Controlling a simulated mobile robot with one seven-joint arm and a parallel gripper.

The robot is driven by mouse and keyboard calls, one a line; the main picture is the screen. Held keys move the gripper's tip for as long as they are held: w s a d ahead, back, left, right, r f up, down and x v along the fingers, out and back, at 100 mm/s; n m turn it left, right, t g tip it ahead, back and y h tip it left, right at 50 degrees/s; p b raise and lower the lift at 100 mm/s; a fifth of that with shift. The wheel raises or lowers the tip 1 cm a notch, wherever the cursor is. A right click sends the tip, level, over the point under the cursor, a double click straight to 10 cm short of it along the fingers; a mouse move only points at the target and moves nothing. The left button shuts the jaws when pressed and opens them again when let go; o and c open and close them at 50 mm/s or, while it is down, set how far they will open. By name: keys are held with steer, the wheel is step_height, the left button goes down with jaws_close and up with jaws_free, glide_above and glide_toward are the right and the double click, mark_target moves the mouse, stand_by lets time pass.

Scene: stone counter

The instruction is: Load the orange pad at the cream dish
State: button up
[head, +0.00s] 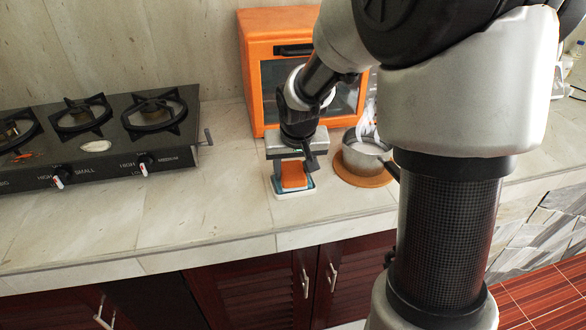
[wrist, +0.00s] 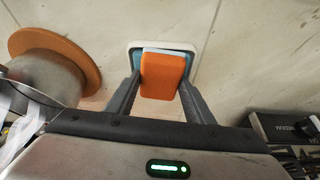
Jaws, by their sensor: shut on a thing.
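The orange pad (head: 294,174) is a small upright block with a pale layer along one edge. It also shows in the wrist view (wrist: 163,76). My gripper (head: 292,178) points down, and in the wrist view (wrist: 160,92) its two fingers are shut on the pad's sides. The cream dish (head: 296,194) is a small rectangular tray with a pale rim and a blue-teal inside. In the wrist view the dish (wrist: 165,43) lies directly behind and under the pad, which hides much of its inside. I cannot tell whether the pad touches the dish floor.
A grey pot (head: 362,158) on a round orange-brown board (head: 361,180) stands close to the right of the dish. An orange oven (head: 257,80) stands behind. A black gas stove (head: 100,125) is at left. The counter (head: 215,205) between stove and dish is clear.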

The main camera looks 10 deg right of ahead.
mark_target(293, 172)
steer(key=shift+r+p, duration=2.55)
steer(key=shift+r, duration=0.9)
